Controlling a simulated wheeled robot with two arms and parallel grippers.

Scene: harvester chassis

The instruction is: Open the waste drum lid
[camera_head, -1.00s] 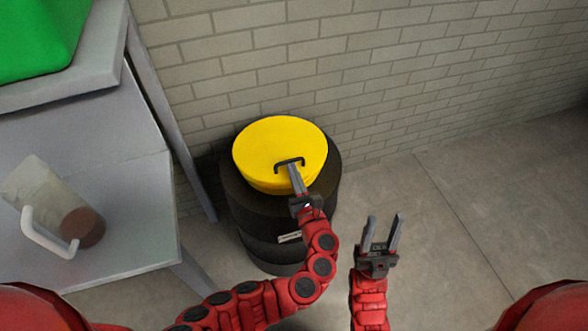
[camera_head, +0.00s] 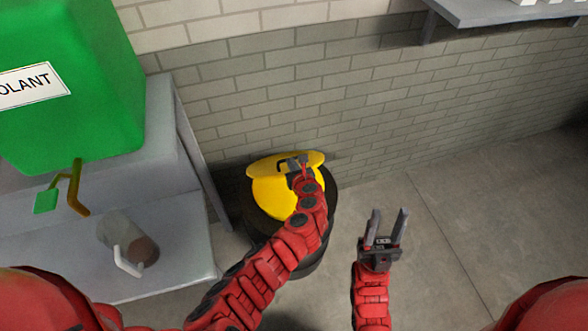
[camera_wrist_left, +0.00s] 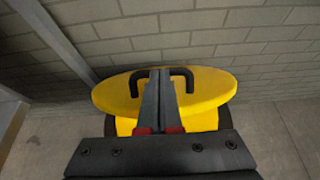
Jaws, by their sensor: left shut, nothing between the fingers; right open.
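The waste drum (camera_head: 318,245) is black and stands against the brick wall. Its yellow lid (camera_head: 259,164) is tilted up off level, and a rounded yellow part (camera_head: 272,198) shows below it. The lid also shows in the left wrist view (camera_wrist_left: 112,95), with its black handle (camera_wrist_left: 186,73). My left gripper (camera_head: 298,160) is shut, with its fingertips at the handle and nothing seen between them. Its arm hides part of the drum. My right gripper (camera_head: 388,214) is open and empty, to the right of the drum, clear of it.
A grey table (camera_head: 185,262) stands left of the drum, with a clear jug (camera_head: 122,232) on it. A large green container (camera_head: 85,115) sits on the raised shelf there. A wall shelf (camera_head: 480,12) is at upper right. The floor at right is clear.

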